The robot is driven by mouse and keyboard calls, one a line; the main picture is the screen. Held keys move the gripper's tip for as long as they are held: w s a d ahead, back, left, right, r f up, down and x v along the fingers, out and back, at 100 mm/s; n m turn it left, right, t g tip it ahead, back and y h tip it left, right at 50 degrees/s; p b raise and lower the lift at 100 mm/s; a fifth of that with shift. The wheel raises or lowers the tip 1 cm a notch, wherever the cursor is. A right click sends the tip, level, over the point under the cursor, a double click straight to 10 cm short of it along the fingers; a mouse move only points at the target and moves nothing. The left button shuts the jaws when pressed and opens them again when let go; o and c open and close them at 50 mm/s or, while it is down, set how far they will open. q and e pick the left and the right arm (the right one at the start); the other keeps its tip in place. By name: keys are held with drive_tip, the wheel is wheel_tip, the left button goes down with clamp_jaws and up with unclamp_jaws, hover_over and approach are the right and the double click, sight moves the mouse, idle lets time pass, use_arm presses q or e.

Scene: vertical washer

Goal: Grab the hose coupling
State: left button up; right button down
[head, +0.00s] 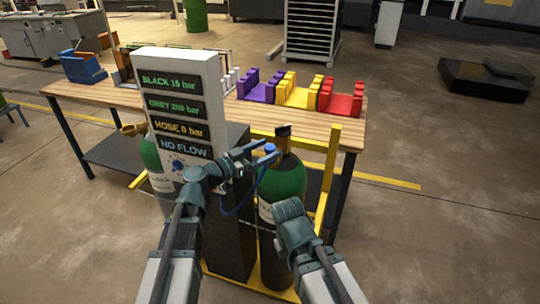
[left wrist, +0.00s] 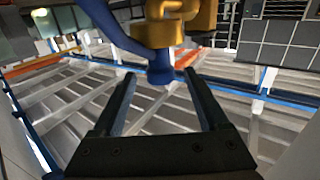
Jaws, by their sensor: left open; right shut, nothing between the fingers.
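The blue hose coupling (left wrist: 160,70) hangs under a brass valve fitting (left wrist: 158,30) in the left wrist view. My left gripper (left wrist: 161,88) is open, with its fingers on either side of the line to the coupling and the coupling near the fingertips. Contact cannot be told. In the head view the coupling (head: 269,149) shows as a small blue spot by my left gripper (head: 266,158), beside the green-topped cylinder (head: 286,181). My right gripper (head: 288,209) is low in front of this cylinder, empty and shut; its fingertips are hard to make out.
A white display panel (head: 178,100) stands left of the cylinder, reading "HOSE 0 bar" and "NO FLOW". Another green-topped cylinder (head: 150,152) is partly behind it. A yellow frame (head: 328,180) stands at the right. Behind is a wooden table (head: 310,122) with coloured holders.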

sight(274, 146)
use_arm(q)
drive_tip(key=x, duration=0.4)
drive_tip(key=shift+w+d+f, duration=0.15)
drive_tip(key=shift+w+d, duration=0.1)
drive_tip(key=shift+w, duration=0.1)
drive_tip(key=shift+c, duration=0.2)
clamp_jaws()
